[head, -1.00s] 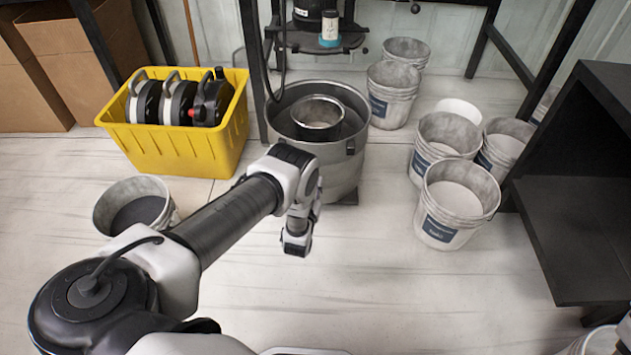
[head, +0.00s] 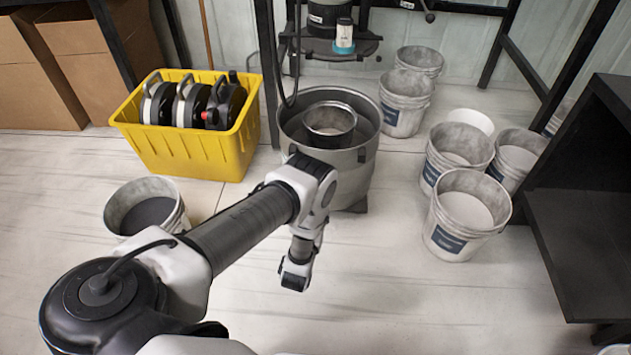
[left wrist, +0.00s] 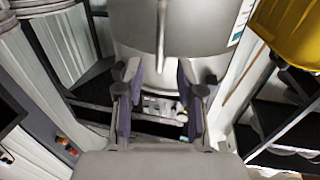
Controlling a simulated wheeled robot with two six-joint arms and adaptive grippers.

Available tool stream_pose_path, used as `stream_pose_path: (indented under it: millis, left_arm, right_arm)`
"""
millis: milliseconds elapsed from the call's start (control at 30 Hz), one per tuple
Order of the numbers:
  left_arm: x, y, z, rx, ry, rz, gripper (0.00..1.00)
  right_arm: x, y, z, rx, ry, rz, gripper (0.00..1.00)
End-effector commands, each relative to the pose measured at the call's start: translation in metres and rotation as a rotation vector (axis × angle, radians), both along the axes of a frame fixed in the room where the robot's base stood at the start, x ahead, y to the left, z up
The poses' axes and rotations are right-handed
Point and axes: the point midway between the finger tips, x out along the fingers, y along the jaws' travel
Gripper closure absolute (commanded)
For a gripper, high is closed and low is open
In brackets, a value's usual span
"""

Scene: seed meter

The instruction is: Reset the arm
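My left arm (head: 245,222) reaches in from the lower left in the head view. Its left gripper (head: 294,279) hangs down in front of the large grey metal drum (head: 352,185), apart from it in the picture. In the left wrist view the two fingers of the left gripper (left wrist: 157,95) stand apart with nothing between them. A grey rounded metal body (left wrist: 180,28) shows beyond them, apparently the drum. My right gripper is in neither view.
A yellow crate (head: 185,153) with several black-and-white units stands at the back left. A grey bucket (head: 122,200) stands near my left arm. Several buckets (head: 450,243) stand right of the drum, beside a black shelf (head: 575,235). The floor right of my gripper is clear.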

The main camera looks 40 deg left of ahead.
Motion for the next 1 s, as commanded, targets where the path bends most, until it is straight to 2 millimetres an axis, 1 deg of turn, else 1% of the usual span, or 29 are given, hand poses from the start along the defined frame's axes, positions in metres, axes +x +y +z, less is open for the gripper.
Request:
stream_pose_path:
  millis: [33, 100, 200, 367, 733, 800, 867, 967, 1000]
  left_arm:
    - [-0.011, -0.005, -0.001, 0.000, 0.004, -0.001, 0.63]
    - [-0.023, -0.010, -0.001, 0.000, 0.003, -0.002, 0.63]
    - [-0.034, -0.013, 0.000, 0.000, 0.001, -0.001, 0.63]
    - [-0.038, -0.014, 0.000, -0.001, -0.001, 0.000, 0.63]
    - [-0.038, -0.014, 0.000, -0.001, -0.001, 0.000, 0.63]
    - [-0.036, -0.014, 0.003, 0.000, -0.005, 0.000, 0.63]
    - [-0.030, -0.014, 0.010, 0.000, -0.019, -0.001, 0.63]
    - [-0.009, -0.015, 0.035, -0.001, -0.066, -0.002, 0.63]
    - [0.001, -0.016, 0.051, -0.002, -0.087, -0.004, 0.63]
  right_arm:
    - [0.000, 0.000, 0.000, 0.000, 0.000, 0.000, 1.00]
    - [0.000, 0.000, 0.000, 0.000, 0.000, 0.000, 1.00]
    - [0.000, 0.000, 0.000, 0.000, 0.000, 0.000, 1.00]
    - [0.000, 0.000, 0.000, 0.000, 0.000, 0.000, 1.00]
    - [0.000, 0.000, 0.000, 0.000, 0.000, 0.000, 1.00]
    - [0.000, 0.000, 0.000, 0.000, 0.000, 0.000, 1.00]
    - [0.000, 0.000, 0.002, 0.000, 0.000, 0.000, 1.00]
    - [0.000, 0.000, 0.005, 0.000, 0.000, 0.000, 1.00]
    - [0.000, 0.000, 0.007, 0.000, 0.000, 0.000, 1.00]
